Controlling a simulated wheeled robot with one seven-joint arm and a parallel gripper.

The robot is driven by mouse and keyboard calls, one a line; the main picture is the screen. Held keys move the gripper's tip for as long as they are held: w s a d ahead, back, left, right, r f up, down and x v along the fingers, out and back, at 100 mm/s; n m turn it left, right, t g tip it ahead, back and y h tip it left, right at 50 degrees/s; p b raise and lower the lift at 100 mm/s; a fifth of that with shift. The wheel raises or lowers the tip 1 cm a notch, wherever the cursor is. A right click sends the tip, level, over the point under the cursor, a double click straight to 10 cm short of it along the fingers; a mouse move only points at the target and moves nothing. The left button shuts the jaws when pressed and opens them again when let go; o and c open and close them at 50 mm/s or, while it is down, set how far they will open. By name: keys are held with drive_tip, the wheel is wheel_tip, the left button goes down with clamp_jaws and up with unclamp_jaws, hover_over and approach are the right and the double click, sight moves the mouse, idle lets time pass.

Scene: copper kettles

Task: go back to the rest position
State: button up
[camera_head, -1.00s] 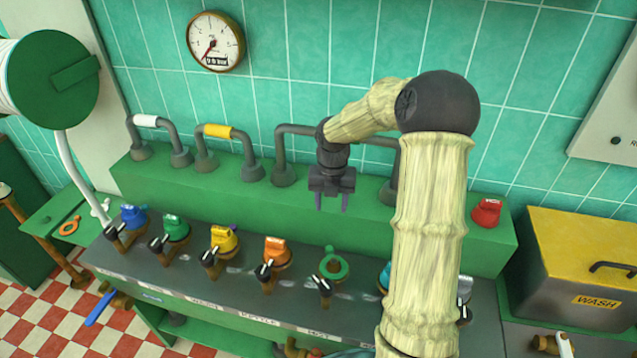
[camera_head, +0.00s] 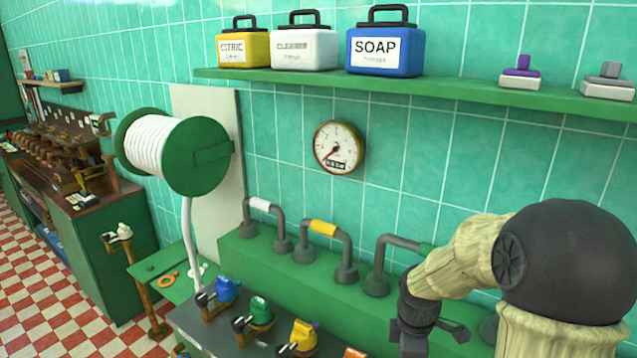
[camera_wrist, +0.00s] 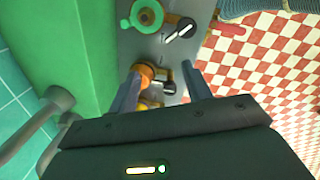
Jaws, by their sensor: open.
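My gripper shows in the wrist view (camera_wrist: 162,95) with its two fingers apart and nothing between them. Beyond the fingers, lower down, are an orange valve (camera_wrist: 146,76) and a green ring-shaped valve (camera_wrist: 146,14) on the grey counter. In the head view my gripper is at the lower right, in front of the green ledge, and its fingertips are mostly cut off by the lower edge. My bamboo-like arm fills the lower right corner.
Blue (camera_head: 224,291), green (camera_head: 261,312) and yellow (camera_head: 304,336) valves line the counter. Grey pipe loops (camera_head: 325,250) stand on the green ledge behind. A hose reel (camera_head: 195,155) hangs at left. A shelf (camera_head: 450,93) carries a soap jug (camera_head: 385,52) and other containers. Checkered floor (camera_head: 50,290) lies at left.

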drive_tip(key=s+a+r+m+t, duration=0.1)
drive_tip(key=s+a+m, duration=0.1)
drive_tip(key=s+m, duration=0.7)
drive_tip(key=shift+s+a+r+m+t, duration=0.3)
drive_tip(key=shift+s+a+m, duration=0.1)
drive_tip(key=shift+m, duration=2.9)
